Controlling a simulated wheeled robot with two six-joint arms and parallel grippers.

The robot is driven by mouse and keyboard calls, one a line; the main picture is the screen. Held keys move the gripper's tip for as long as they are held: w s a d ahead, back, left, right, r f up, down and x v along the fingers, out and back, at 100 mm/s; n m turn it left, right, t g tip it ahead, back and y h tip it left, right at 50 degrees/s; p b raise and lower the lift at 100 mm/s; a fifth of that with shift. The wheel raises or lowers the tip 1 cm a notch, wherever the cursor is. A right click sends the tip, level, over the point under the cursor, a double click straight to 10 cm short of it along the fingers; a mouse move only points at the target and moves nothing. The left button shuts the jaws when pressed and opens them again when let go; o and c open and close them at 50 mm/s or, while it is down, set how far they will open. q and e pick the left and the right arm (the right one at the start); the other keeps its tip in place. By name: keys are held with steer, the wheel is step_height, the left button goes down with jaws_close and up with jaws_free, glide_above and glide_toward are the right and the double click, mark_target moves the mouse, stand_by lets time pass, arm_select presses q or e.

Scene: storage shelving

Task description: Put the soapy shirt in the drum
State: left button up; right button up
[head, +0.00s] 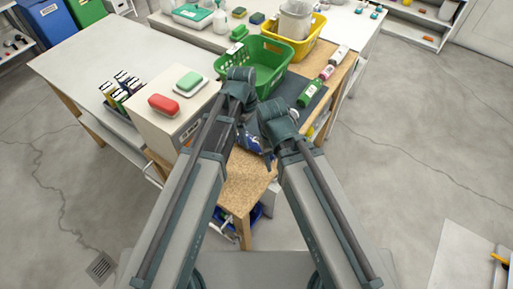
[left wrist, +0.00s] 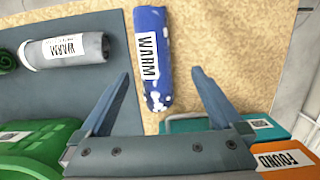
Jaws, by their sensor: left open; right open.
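A rolled blue cloth with white spots and a WARM label (left wrist: 153,60) lies on a tan speckled board; I take it for the soapy shirt. In the head view its blue (head: 247,141) shows between my arms, partly covered. My left gripper (left wrist: 158,76) is open, with one finger on each side of the roll's lower half in the left wrist view; I cannot tell whether they touch it. My right gripper is low between the arms in the head view, mostly hidden behind my arm links. I cannot make out a drum.
A grey WARM roll (left wrist: 66,50) lies on a dark mat (left wrist: 60,95) beside the blue one. A white box (head: 160,118) carries red and green blocks. The left tabletop is partly clear.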

mark_target(256, 141)
arm_select(q)
steer(key=shift+d+f+b, duration=0.25)
steer(key=shift+f+b, duration=1.05)
steer(key=shift+d+f+b, duration=0.25)
steer(key=shift+f+b, duration=1.05)
steer(key=shift+r, duration=0.1)
steer(key=shift+c, duration=0.2)
jaws_close()
steer(key=shift+w+r, duration=0.1)
